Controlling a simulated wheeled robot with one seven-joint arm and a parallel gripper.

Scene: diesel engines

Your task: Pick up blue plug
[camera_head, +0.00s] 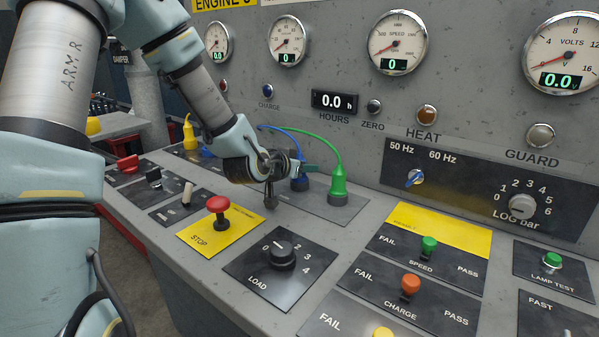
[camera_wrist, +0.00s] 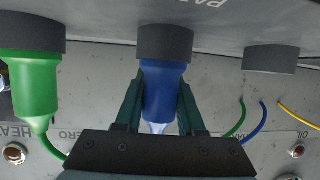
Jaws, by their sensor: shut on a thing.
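The blue plug (camera_wrist: 165,92) stands in a grey round socket (camera_wrist: 165,42) on the panel in the wrist view, where the picture looks upside down. My gripper (camera_wrist: 160,95) has its two green fingers closed on either side of the plug's body. In the head view my gripper (camera_head: 305,168) reaches the plug from the left, and the blue plug (camera_head: 299,184) shows only in part behind it. The plug is upright and appears still seated; any small gap at its base cannot be told.
A green plug (camera_head: 338,182) with a green cable stands just right of the blue one. An empty grey socket (camera_wrist: 275,58) shows on the other side in the wrist view. A yellow plug (camera_head: 189,133) stands farther left. The red STOP button (camera_head: 218,204) and LOAD knob (camera_head: 283,252) are nearer.

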